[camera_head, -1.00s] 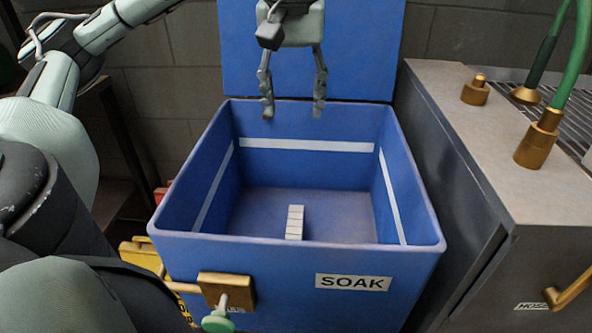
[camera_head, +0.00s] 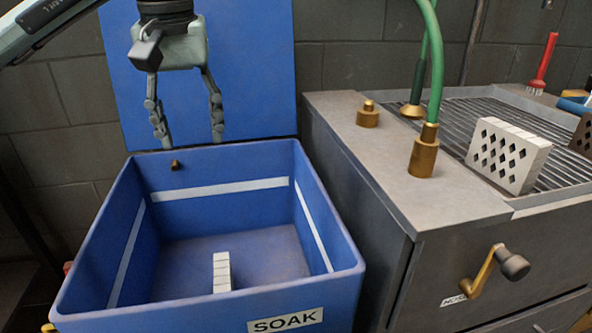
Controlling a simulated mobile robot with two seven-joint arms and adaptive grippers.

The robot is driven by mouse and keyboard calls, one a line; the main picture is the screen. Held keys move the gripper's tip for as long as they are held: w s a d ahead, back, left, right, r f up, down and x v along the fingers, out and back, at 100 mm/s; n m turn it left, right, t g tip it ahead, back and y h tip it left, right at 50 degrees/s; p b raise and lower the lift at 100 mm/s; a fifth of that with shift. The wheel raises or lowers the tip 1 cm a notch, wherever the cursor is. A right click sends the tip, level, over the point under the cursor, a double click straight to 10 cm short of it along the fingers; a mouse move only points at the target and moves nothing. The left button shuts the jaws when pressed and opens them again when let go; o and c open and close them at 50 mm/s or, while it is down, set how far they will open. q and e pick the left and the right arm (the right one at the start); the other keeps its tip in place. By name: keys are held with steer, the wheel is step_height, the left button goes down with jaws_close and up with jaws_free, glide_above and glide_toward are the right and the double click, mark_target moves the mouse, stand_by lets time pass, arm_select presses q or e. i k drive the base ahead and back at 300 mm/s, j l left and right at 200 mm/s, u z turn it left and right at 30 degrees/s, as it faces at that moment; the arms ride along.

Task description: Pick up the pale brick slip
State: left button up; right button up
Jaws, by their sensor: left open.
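A pale, segmented piece (camera_head: 222,272), probably the brick slip, stands on the floor of the blue bin labelled SOAK (camera_head: 205,303). Its lower part is hidden behind the bin's front wall. My left gripper (camera_head: 190,146) hangs fingers-down near the bin's back rim, in front of the raised blue lid. It is open and empty, with the pale piece well below and nearer to me. My right gripper is out of view.
A grey bench (camera_head: 395,195) stands right of the bin, with brass fittings (camera_head: 424,150) and green hoses. A pale slab with diamond holes (camera_head: 507,155) stands on its metal rack. A small brown knob (camera_head: 175,163) shows on the bin's back wall. The bin is otherwise clear.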

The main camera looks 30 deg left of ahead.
mark_target(512, 157)
steer(key=k+l, duration=0.75)
steer(key=l, duration=0.2)
